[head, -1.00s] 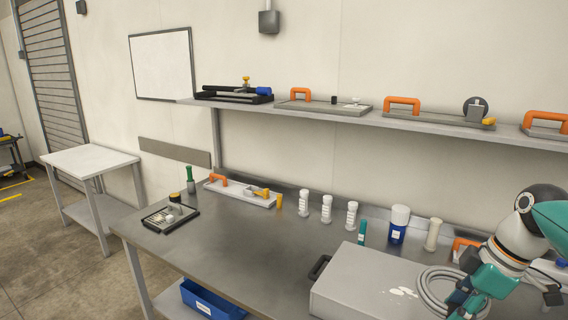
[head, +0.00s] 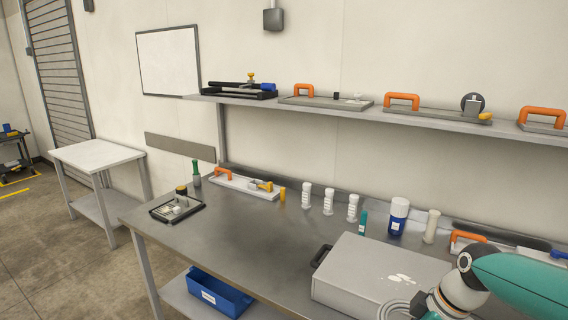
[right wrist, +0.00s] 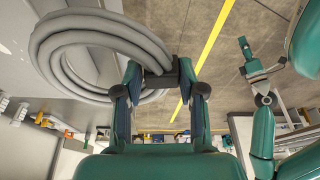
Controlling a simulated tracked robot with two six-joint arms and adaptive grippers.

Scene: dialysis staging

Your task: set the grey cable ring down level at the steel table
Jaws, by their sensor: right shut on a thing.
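The grey cable ring (right wrist: 130,35) is a coil of several thick loops. In the right wrist view my right gripper (right wrist: 160,80) is shut on one side of it, and the coil extends up and left from the fingers. In the head view only part of the ring (head: 392,309) shows at the bottom edge, in front of the grey case, with my right gripper (head: 432,306) beside it. The steel table (head: 250,228) runs along the wall. A teal arm that appears to be my left, with its gripper (right wrist: 257,58), shows in the right wrist view; its jaws are unclear.
A large grey case (head: 365,270) fills the table's near right part. White bottles (head: 328,202), a blue-labelled jar (head: 398,216) and trays (head: 176,207) line the back and left. The table's middle left is bare. A shelf (head: 340,110) hangs above; a white-topped table (head: 98,154) stands left.

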